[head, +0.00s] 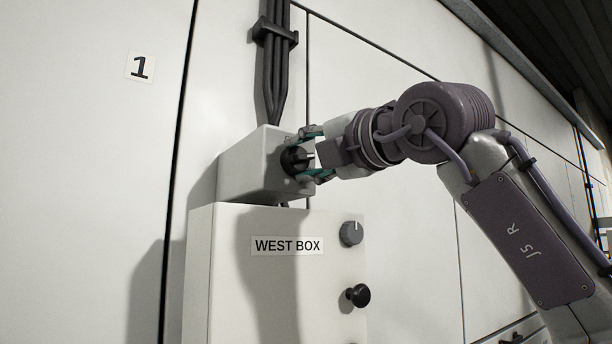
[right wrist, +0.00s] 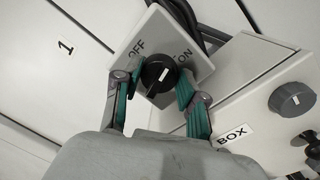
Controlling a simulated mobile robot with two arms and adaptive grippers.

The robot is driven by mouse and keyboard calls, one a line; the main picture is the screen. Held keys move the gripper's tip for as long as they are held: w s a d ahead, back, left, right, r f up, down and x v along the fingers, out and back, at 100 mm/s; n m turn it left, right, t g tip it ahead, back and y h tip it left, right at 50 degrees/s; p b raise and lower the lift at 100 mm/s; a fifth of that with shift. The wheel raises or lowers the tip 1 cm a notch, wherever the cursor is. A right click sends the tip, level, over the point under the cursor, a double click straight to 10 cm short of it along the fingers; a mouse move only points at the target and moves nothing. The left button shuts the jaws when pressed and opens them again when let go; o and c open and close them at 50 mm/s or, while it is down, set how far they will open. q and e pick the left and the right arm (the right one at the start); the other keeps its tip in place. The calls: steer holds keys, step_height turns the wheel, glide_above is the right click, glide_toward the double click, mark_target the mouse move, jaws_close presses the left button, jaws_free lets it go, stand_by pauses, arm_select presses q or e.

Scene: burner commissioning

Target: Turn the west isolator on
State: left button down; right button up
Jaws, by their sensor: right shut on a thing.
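The west isolator is a light grey box (head: 250,165) on the wall, just above the cabinet labelled WEST BOX. Its round black knob (head: 293,160) faces right in the head view. In the right wrist view the knob (right wrist: 155,78) carries a short white mark, and its plate (right wrist: 165,35) reads OFF on the left and ON on the right. I cannot tell surely which word the mark points to. My right gripper (head: 311,155) is shut on the knob, with one teal-padded finger on each side. My left gripper is out of view.
Black cables (head: 275,75) run up from behind the isolator. The panel marked 1 (head: 140,67) is clear.

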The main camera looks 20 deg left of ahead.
steer(key=shift+m+b, duration=0.95)
steer(key=shift+m, duration=0.55)
steer(key=shift+d, duration=0.1)
steer(key=o, duration=1.1)
steer(key=shift+o, duration=0.2)
steer(key=v, duration=1.2)
